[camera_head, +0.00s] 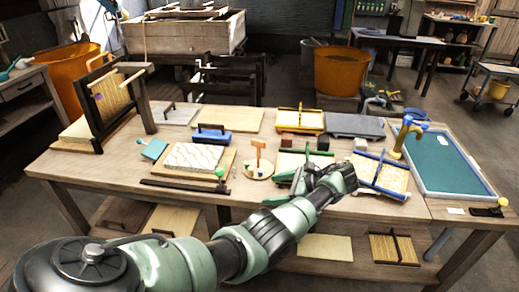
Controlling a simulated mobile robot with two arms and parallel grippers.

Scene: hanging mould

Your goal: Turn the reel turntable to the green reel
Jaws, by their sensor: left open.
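The reel turntable (258,172) is a small round pale disc on the middle of the workbench. An orange T-shaped post (258,152) stands at it, and a few small dark and coloured spots sit on the disc. They are too small to tell which is the green reel. My left arm reaches in from the lower left. Its green gripper (280,189) is open, just right of and in front of the turntable, with no visible contact. My right gripper is not in view.
A board with a white ridged sheet (193,157) lies left of the turntable. A blue-barred frame (380,172) lies right of my wrist. An upright wooden frame (113,97) stands at the bench's left end. A teal-topped tray (440,162) fills the right end.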

